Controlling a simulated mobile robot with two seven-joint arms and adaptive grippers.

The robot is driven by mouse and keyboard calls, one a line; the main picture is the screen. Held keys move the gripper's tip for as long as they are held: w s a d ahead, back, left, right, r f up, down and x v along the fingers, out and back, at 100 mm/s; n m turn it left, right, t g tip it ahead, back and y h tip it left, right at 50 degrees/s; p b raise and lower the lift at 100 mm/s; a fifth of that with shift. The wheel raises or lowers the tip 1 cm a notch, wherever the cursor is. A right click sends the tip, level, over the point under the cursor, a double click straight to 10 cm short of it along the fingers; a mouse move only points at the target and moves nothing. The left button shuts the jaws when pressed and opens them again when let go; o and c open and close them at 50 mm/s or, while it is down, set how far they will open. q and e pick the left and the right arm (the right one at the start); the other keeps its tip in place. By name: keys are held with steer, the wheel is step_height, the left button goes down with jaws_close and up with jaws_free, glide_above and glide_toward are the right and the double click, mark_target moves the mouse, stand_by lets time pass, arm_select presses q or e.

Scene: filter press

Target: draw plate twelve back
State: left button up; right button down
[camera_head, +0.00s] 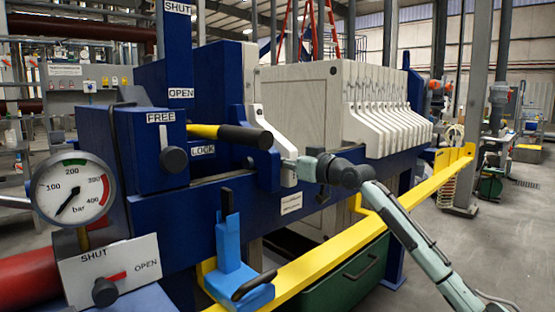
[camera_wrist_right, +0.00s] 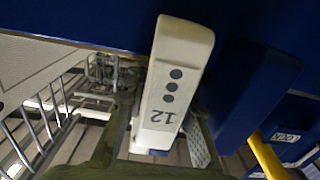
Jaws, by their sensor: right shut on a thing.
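Plate twelve (camera_head: 262,118) is a white plate at the left, close to the blue pressing head (camera_head: 222,90). Its handle (camera_wrist_right: 175,85) fills the middle of the right wrist view, with three dark dots and the number 12. My right gripper (camera_head: 300,168) reaches in from the right and is shut on this handle, one finger on each side in the wrist view (camera_wrist_right: 160,140). The other white plates (camera_head: 385,115) stand packed to the right, with a wide gap between them and plate twelve. My left gripper is not in view.
A yellow rail (camera_head: 345,255) runs along the front of the press. A black-and-yellow lever (camera_head: 235,134) sticks out near plate twelve, beside FREE and LOCK labels. A pressure gauge (camera_head: 75,190) and a blue bracket with a handle (camera_head: 238,270) stand at the front left.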

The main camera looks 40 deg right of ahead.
steer(key=shift+a, duration=0.15)
steer(key=c, duration=1.5)
jaws_free()
steer(key=shift+c, duration=0.2)
steer(key=s, duration=1.2)
steer(key=shift+d, duration=0.45)
